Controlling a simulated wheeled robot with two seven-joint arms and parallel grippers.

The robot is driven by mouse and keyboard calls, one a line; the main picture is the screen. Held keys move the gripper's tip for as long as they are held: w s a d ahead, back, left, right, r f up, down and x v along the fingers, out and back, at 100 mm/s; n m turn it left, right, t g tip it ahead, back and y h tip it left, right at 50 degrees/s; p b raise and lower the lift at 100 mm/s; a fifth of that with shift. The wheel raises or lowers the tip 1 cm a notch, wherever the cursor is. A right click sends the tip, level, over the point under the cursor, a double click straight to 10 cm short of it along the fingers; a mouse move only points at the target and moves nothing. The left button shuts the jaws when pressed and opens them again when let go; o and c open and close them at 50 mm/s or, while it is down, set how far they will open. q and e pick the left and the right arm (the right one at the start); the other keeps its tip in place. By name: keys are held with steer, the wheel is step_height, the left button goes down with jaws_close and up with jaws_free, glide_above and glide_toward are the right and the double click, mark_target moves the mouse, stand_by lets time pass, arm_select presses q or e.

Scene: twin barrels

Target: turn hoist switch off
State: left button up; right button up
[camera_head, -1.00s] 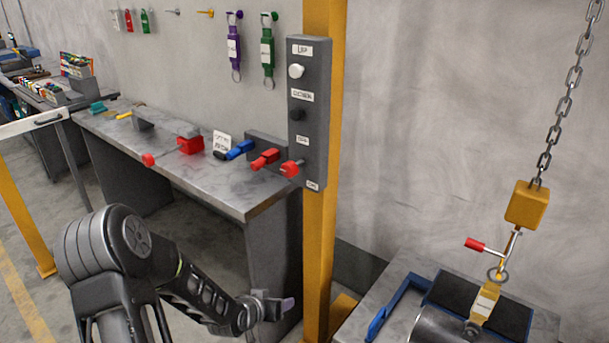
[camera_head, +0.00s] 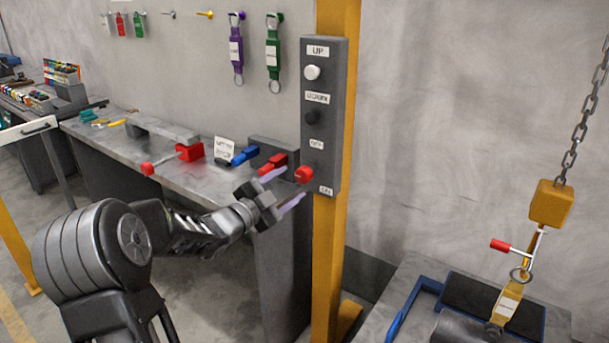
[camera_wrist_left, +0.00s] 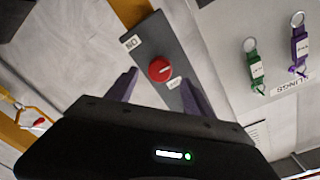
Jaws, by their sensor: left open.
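The hoist switch is a red rotary knob (camera_head: 304,174) low on the grey control panel (camera_head: 327,130), between an upper label that seems to read OFF and a lower ON label. In the left wrist view the round red knob (camera_wrist_left: 160,69) shows beyond my fingers, between the two labels. The panel is mounted on a yellow post. My left gripper (camera_head: 283,188) is open, its two pale purple fingers pointing at the knob, just left of and below it. In the left wrist view the fingers (camera_wrist_left: 160,88) stand either side of the knob's line, apparently short of it. My right gripper is not in view.
Above the knob are a white UP button (camera_head: 312,72) and a black button (camera_head: 313,117). A workbench (camera_head: 185,178) with red and blue handles stands left of the post. A chain with a yellow hoist block (camera_head: 551,203) hangs at right.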

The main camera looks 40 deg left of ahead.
mark_target(301, 177)
arm_select(q)
steer(key=w+p, duration=0.1)
steer(key=w, duration=0.6)
steer(key=shift+c, duration=0.4)
jaws_close()
